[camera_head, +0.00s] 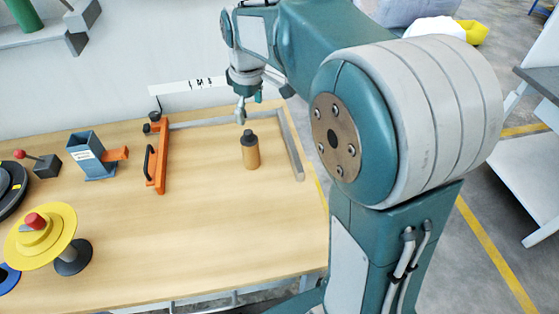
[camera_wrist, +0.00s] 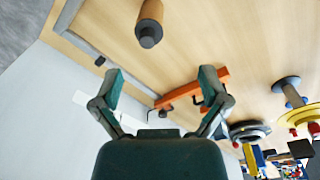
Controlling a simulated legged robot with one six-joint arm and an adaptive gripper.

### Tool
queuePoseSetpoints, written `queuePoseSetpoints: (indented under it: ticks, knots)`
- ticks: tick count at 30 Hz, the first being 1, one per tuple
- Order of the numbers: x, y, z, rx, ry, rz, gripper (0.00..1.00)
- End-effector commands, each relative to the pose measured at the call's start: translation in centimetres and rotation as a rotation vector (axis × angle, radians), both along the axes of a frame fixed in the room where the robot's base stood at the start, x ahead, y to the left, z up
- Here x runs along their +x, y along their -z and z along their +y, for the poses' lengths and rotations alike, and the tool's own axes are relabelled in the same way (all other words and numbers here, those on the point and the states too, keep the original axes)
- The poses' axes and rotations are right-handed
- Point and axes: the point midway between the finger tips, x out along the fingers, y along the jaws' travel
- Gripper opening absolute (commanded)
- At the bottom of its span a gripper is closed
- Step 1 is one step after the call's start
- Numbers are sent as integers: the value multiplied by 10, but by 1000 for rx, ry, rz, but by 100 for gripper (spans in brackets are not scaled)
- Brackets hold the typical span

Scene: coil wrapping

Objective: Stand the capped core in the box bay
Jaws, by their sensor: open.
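The capped core is a tan cylinder (camera_head: 251,155) with a dark cap, standing upright on the wooden table in the head view. In the wrist view the core (camera_wrist: 151,14) is at the top, its dark cap toward the camera. My gripper (camera_head: 241,112) is above and behind the core in the head view, apart from it. In the wrist view my gripper (camera_wrist: 162,77) has its two fingers spread with nothing between them. No feature is clearly identifiable as the box bay.
An orange bar with a black handle (camera_head: 158,155) lies left of the core. Grey rails (camera_head: 290,150) run behind and right of it. A blue-grey dispenser (camera_head: 88,152) and a yellow spool (camera_head: 40,240) are farther left. The front middle of the table is clear.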

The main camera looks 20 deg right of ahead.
Motion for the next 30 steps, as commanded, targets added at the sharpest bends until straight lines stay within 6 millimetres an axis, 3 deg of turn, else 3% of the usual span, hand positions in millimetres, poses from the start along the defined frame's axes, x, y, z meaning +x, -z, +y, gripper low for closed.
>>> queuePoseSetpoints:
  ticks: [6,13,24,30]
  knots:
    - [-56,-26,2,20,163,-100,94]
    - [-114,-36,3,60,335,-199,94]
    - [-199,-22,4,159,599,-349,94]
    - [-221,-10,4,198,680,-390,94]
